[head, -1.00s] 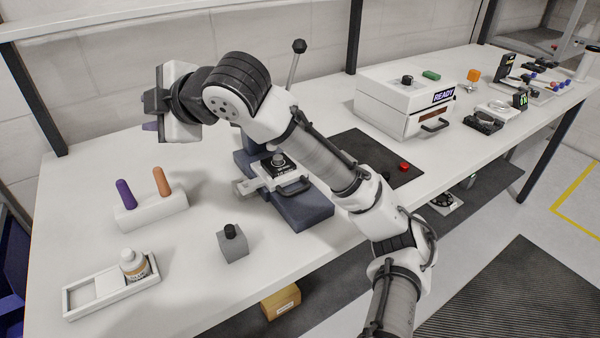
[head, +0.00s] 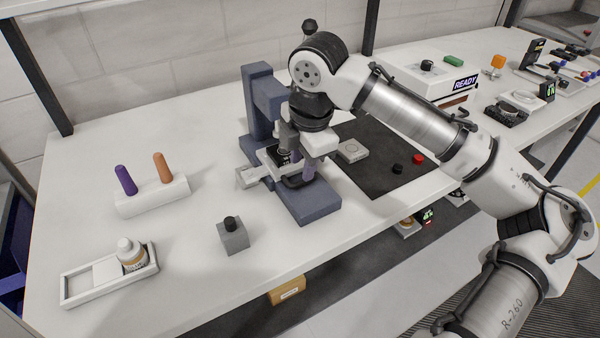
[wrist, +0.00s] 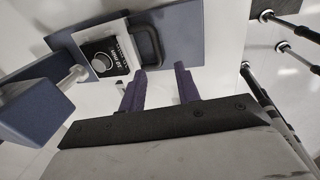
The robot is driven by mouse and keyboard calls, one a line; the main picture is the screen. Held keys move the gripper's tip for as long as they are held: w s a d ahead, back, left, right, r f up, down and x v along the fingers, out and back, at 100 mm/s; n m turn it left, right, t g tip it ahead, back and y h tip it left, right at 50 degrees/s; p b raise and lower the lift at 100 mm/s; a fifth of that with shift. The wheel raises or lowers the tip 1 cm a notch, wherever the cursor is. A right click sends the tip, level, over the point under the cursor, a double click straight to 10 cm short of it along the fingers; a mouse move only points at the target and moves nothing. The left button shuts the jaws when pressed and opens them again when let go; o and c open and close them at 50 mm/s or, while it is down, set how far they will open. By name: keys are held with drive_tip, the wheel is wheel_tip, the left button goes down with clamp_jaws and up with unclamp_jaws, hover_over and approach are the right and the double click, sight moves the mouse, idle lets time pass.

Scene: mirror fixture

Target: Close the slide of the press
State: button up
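The press (head: 255,105) is dark blue, with an upright column and a flat base (head: 315,208). Its slide is a pale plate with a dark label, a round knob and a black loop handle (head: 293,182). The slide (wrist: 83,52) and its handle (wrist: 160,43) show clearly in the wrist view; in the head view my gripper partly hides them. My gripper (head: 305,172) points down beside the handle. In the wrist view its two purple fingers (wrist: 160,70) are apart with nothing between them, tips close to the handle. Contact cannot be told.
A grey block with a black knob (head: 233,238) stands front left of the press. A rack with purple and orange pegs (head: 150,197) and a tray with a bottle (head: 85,292) are further left. A dark mat (head: 385,145) and a white box (head: 420,85) lie right.

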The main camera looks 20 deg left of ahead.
sight(299, 182)
drive_tip(key=shift+w+a+f, duration=0.1)
drive_tip(key=shift+a+f, duration=0.05)
drive_tip(key=shift+f, duration=0.7)
drive_tip(key=shift+w+a+f, duration=0.1)
drive_tip(key=shift+f, duration=0.7)
drive_tip(key=shift+w+a+f, duration=0.1)
drive_tip(key=shift+a+f, duration=0.05)
drive_tip(key=shift+f, duration=0.7)
clamp_jaws()
